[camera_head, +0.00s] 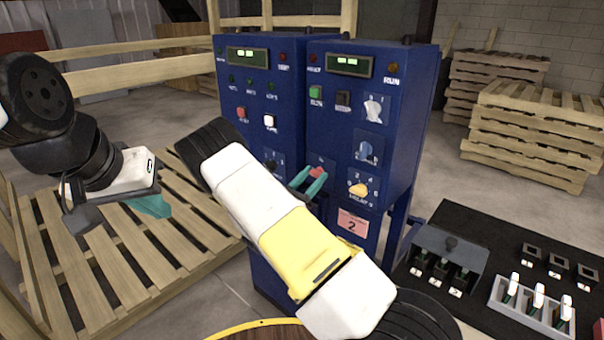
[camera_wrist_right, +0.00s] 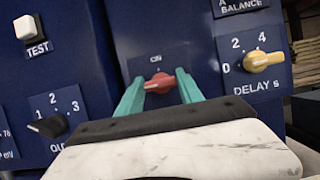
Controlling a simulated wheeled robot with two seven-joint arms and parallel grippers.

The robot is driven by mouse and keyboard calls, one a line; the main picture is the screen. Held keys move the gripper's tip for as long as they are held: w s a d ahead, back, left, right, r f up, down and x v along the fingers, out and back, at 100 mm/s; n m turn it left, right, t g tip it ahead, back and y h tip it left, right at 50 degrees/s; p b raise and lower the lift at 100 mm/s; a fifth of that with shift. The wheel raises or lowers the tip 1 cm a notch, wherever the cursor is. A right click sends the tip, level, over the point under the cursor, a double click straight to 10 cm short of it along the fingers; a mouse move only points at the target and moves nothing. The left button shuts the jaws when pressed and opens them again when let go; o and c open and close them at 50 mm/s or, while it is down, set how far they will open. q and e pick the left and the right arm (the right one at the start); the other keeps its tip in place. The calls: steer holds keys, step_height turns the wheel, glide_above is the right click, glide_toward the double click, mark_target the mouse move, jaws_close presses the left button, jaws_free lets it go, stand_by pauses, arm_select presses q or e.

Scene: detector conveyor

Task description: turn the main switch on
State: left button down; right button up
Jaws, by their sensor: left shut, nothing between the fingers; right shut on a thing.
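The main switch is a red rotary knob (camera_wrist_right: 159,82) low on the blue cabinet's front, with a label reading like "ON" above it. In the head view the red knob (camera_head: 316,172) shows between teal fingertips. My right gripper (camera_head: 309,181) has its teal fingers on either side of the knob and is shut on it; the right wrist view shows the fingers (camera_wrist_right: 160,88) flanking it. The knob's handle lies roughly sideways in the wrist view. My left gripper (camera_head: 152,205) is shut and empty, over the wooden pallet at the left.
A yellow delay knob (camera_wrist_right: 263,61) sits right of the red knob, and a black selector knob (camera_wrist_right: 48,125) sits left. Blue cabinets (camera_head: 408,110) stand ahead. A black table (camera_head: 500,262) with switches is at the right. Pallets (camera_head: 535,125) stand behind.

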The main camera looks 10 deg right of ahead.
steer(key=m+g, duration=0.1)
steer(key=m, duration=0.2)
steer(key=m+g+h, duration=0.1)
steer(key=m+g, duration=0.1)
steer(key=m, duration=0.2)
steer(key=shift+a, duration=0.1)
steer(key=m+g, duration=0.1)
steer(key=m, duration=0.2)
steer(key=m+g, duration=0.2)
steer(key=m, duration=0.1)
steer(key=shift+w+h, duration=0.1)
steer(key=shift+h, duration=0.2)
steer(key=m+g, duration=0.1)
steer(key=m, duration=0.1)
steer(key=m+g+y, duration=0.1)
steer(key=m, duration=0.2)
steer(key=shift+m+g+y, duration=0.3)
steer(key=shift+m+y, duration=0.3)
steer(key=shift+m, duration=1.4)
steer(key=o, duration=1.4)
